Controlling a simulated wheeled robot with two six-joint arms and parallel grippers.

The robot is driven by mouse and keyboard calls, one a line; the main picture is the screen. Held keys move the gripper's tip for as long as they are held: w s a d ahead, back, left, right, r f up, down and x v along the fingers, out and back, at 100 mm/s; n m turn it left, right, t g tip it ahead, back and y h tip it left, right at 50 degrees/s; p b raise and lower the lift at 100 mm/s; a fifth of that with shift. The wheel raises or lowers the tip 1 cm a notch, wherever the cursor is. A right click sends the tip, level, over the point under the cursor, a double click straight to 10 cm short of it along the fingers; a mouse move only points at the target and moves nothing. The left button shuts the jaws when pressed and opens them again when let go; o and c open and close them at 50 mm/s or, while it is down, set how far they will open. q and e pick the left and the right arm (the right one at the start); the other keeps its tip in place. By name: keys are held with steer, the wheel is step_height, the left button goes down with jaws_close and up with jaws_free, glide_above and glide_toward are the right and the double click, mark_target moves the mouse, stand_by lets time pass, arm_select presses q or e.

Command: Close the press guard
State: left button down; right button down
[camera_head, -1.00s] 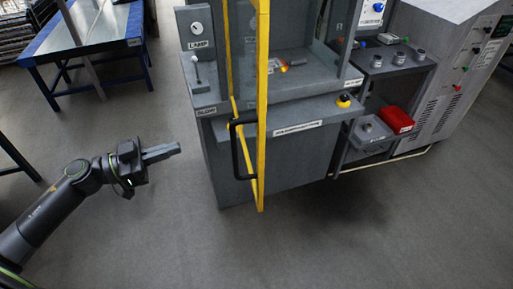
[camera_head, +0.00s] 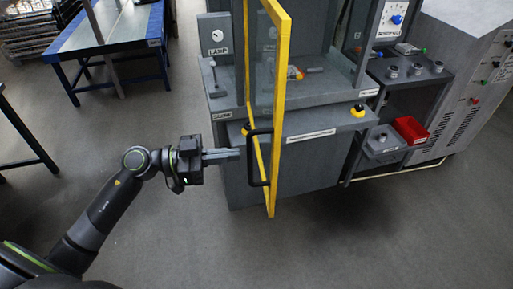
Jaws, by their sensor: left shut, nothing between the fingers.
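The press guard (camera_head: 275,110) is a yellow-framed clear panel that stands swung open, jutting out from the front left of the grey press (camera_head: 320,165). Its black handle (camera_head: 250,160) is on the left face of the frame, low down. My left gripper (camera_head: 238,153) comes in from the left, with its fingers shut and empty. The fingertips point right and appear just short of the handle; whether they touch it I cannot tell. My right gripper is not in view.
A blue-legged table (camera_head: 105,35) stands at the back left. Right of the press are a shelf with a red bin (camera_head: 410,130) and a grey cabinet (camera_head: 475,85) with buttons. The floor (camera_head: 330,245) in front is clear.

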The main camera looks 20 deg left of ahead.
mark_target(251, 152)
arm_select(q)
steer(key=p+x, duration=0.1)
steer(key=x, duration=0.5)
steer(key=shift+d+p, duration=0.25)
steer(key=shift+p, duration=0.1)
steer(key=shift+w, duration=0.1)
